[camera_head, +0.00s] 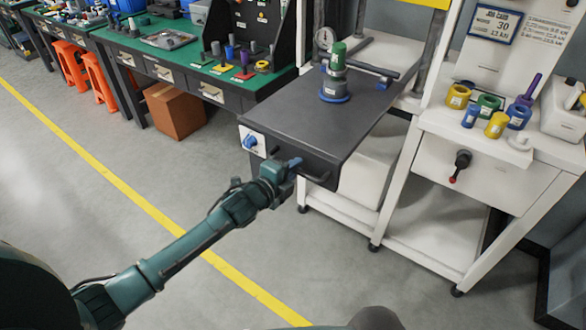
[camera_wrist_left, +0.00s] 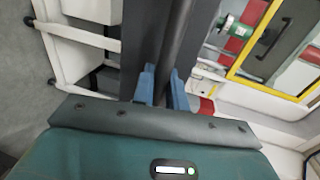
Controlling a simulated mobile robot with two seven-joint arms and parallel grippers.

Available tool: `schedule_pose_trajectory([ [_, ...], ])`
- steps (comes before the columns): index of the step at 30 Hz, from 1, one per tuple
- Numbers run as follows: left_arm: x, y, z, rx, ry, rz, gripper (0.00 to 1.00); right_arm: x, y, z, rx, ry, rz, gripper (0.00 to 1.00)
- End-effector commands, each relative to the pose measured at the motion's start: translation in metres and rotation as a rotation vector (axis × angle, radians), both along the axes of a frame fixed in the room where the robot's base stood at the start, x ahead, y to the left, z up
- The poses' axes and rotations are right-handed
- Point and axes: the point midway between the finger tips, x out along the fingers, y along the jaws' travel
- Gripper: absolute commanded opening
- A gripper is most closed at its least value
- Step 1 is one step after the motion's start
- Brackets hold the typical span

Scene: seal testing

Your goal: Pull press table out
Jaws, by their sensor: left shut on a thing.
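The press table (camera_head: 290,112) is a dark grey slab on a white frame, and it sticks out in front of the press posts in the head view. A dark bar handle (camera_head: 318,179) is on its front face. My left gripper (camera_head: 296,163) is at that face, its blue fingers shut on the handle. In the left wrist view the fingers (camera_wrist_left: 165,88) lie on either side of the dark handle bar (camera_wrist_left: 180,40). A grey and green fixture with a blue base (camera_head: 335,82) stands upright on the table. My right gripper is not in view.
A blue knob on a white plate (camera_head: 251,141) is left of the handle. A green-topped workbench (camera_head: 130,45) and brown box (camera_head: 175,110) are at left. A white stand (camera_head: 480,170) with coloured rings is at right. The floor in front, with a yellow line (camera_head: 150,202), is clear.

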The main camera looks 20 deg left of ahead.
Motion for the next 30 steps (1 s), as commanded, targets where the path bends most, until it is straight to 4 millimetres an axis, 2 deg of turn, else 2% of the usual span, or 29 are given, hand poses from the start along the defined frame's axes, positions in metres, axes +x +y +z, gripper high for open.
schedule_pose_trajectory([
  [7, -0.003, 0.0, -0.004, 0.002, 0.008, -0.002, 0.0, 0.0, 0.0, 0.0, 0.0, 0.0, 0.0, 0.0],
  [8, -0.003, 0.0, -0.004, 0.003, 0.009, -0.002, 0.16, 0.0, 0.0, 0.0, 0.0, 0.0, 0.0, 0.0],
  [14, -0.002, 0.0, -0.004, 0.002, 0.007, -0.001, 0.32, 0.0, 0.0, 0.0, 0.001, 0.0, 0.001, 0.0],
  [23, -0.003, 0.001, -0.002, 0.002, 0.005, -0.001, 0.32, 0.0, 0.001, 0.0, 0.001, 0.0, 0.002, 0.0],
  [30, -0.022, 0.008, 0.002, 0.003, 0.004, 0.0, 0.32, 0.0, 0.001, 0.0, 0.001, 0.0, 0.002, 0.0],
])
